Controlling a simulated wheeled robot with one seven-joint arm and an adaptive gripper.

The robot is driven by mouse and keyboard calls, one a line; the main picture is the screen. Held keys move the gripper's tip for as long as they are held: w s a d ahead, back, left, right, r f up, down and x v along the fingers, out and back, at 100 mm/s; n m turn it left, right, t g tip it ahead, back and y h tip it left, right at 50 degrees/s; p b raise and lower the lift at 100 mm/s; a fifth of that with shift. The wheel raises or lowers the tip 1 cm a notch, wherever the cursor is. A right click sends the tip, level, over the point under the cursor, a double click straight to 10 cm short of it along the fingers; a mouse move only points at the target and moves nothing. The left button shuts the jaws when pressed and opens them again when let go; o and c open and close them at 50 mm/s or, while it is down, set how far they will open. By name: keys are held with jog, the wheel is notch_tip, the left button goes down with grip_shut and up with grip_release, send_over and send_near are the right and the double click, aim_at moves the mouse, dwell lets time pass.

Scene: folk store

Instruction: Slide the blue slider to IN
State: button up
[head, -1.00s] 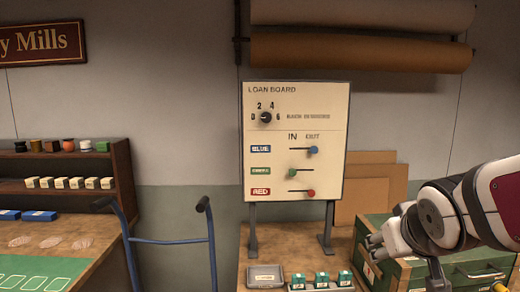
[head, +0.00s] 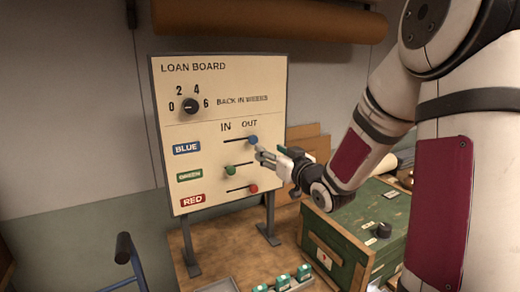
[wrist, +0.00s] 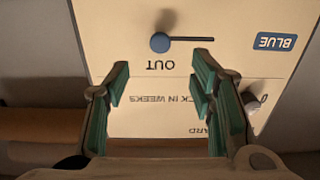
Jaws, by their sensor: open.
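The cream loan board (head: 215,170) stands upright on two legs. Its blue slider (head: 253,140) is a round knob at the right end of its slot, under OUT; the IN label is to its left. The BLUE label (head: 187,148) is at the slot's left. My gripper (head: 260,157) is just right of and slightly below the blue knob in the head view. In the wrist view the picture is upside down; the blue knob (wrist: 160,42) lies beyond the fingertips, between their lines. The green-padded fingers (wrist: 160,75) are open and empty, apart from the knob.
The green slider (head: 231,170) and red slider (head: 253,188) sit below on the same board. A black dial (head: 190,106) is above. A green chest (head: 355,230) stands right of the board, under my arm.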

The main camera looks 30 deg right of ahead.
aim_at(254, 141)
jog(key=w+b, duration=0.6)
jog(key=w, duration=0.4)
jog(key=shift+w+f, duration=0.15)
jog(key=shift+w, duration=0.05)
jog(key=shift+r, duration=0.2)
jog(key=shift+w, duration=0.1)
jog(key=c, duration=0.9)
jog(key=shift+o, duration=0.2)
